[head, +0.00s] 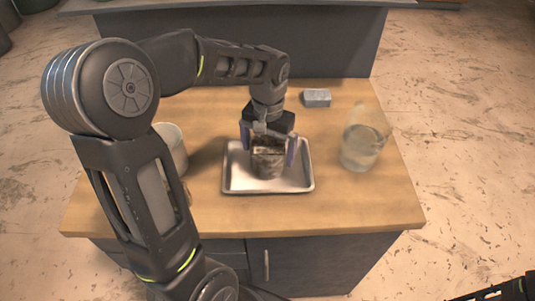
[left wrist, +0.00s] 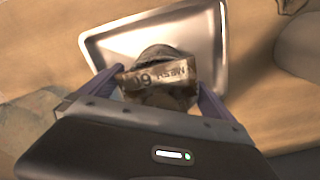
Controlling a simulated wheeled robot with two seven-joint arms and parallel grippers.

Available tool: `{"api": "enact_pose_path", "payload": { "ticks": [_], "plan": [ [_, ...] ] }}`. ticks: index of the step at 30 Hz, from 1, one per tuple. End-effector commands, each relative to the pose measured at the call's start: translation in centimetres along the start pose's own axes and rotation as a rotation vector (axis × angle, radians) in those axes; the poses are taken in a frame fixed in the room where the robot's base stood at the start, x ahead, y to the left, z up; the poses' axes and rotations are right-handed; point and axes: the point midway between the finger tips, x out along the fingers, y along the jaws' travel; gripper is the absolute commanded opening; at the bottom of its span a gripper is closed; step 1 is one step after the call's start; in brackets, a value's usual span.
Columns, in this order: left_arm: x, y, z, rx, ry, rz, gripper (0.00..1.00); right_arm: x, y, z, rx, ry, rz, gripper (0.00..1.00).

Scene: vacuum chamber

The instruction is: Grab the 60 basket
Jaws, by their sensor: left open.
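The 60 basket (head: 268,163) is a small dark metallic mesh cup standing in a shallow metal tray (head: 302,183) on the wooden table. In the left wrist view the basket (left wrist: 158,78) carries a tan band with "60" and "MESH" on it, seen upside down. My left gripper (head: 269,150) is over the basket, with its bluish fingers apart on either side. In the left wrist view the left gripper (left wrist: 165,85) also straddles the basket; whether the fingers touch it is unclear. Only a part of my right arm shows at the bottom right of the head view.
A whitish container (head: 173,148) stands left, partly hidden by my left arm. A small grey block (head: 317,98) lies at the back. The wooden tabletop (head: 340,205) is clear at the front right.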

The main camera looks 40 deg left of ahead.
Motion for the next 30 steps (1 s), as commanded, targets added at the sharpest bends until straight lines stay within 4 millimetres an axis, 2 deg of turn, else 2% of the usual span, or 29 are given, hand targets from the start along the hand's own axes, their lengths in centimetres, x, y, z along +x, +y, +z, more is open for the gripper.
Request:
{"api": "enact_pose_path", "payload": {
  "ticks": [4,30],
  "plan": [
    [-0.02,0.00,-0.01,0.000,0.000,0.000,0.97,0.00,0.00,0.00,0.000,0.000,0.000,0.36],
    [-0.02,0.00,0.00,0.000,0.000,0.000,0.26,0.00,0.00,0.00,0.000,0.000,0.000,0.36]
  ]
}}
